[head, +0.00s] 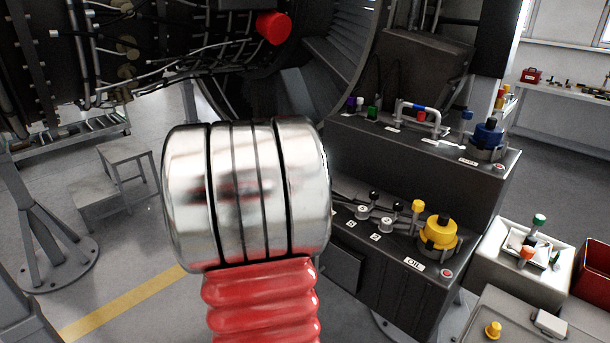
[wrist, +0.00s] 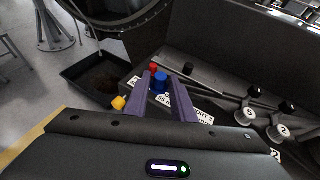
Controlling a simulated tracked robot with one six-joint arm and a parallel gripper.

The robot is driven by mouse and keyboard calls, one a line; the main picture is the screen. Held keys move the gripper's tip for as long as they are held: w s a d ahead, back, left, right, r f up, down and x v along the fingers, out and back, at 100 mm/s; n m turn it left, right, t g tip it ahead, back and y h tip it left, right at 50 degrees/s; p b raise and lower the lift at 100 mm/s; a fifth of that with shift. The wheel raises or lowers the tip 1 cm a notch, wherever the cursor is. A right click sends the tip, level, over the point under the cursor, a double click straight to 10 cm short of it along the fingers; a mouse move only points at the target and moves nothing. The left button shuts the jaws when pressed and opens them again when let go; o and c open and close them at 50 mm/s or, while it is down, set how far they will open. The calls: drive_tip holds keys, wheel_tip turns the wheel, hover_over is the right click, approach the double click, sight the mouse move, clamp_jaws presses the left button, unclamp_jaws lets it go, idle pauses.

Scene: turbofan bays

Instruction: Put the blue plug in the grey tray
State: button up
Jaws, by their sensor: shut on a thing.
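The blue plug (wrist: 161,84) sits between the two fingers of my gripper (wrist: 162,92) in the wrist view, and the gripper is shut on it. In the head view my silver and red arm fills the middle and hides the gripper and the held plug. A small grey tray (head: 549,262) appears on top of a white cabinet at the right of the head view. A green-topped plug (head: 539,221) and an orange plug (head: 527,252) are in or beside it; I cannot tell exactly which.
A dark two-level console (head: 430,165) with a blue cap (head: 488,137), yellow cap (head: 438,235) and levers stands right of my arm. A red bin (head: 594,275) is at far right. The engine hangs above. In the wrist view, red (wrist: 153,67) and yellow (wrist: 119,103) pieces show near the fingers.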

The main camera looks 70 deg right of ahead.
drive_tip(key=w+a+f+n+t+y, duration=0.1)
drive_tip(key=w+a+f+n+t, duration=0.25)
drive_tip(key=w+a, duration=1)
drive_tip(key=w+a+f+n+t+y, duration=0.2)
drive_tip(key=w+a+f+n+t, duration=0.15)
drive_tip(key=w+a, duration=0.95)
drive_tip(key=w+a+f+n+t+y, duration=0.1)
drive_tip(key=a+f+n+t+y, duration=0.1)
drive_tip(key=a, duration=1.4)
drive_tip(key=w+a+f+n+t+y, duration=0.2)
drive_tip(key=a+n+t+y, duration=0.1)
drive_tip(key=a, duration=1.4)
drive_tip(key=shift+w+n+y, duration=0.25)
drive_tip(key=shift+n+y, duration=0.45)
drive_tip(key=shift+n, duration=0.3)
drive_tip(key=shift+d, duration=0.15)
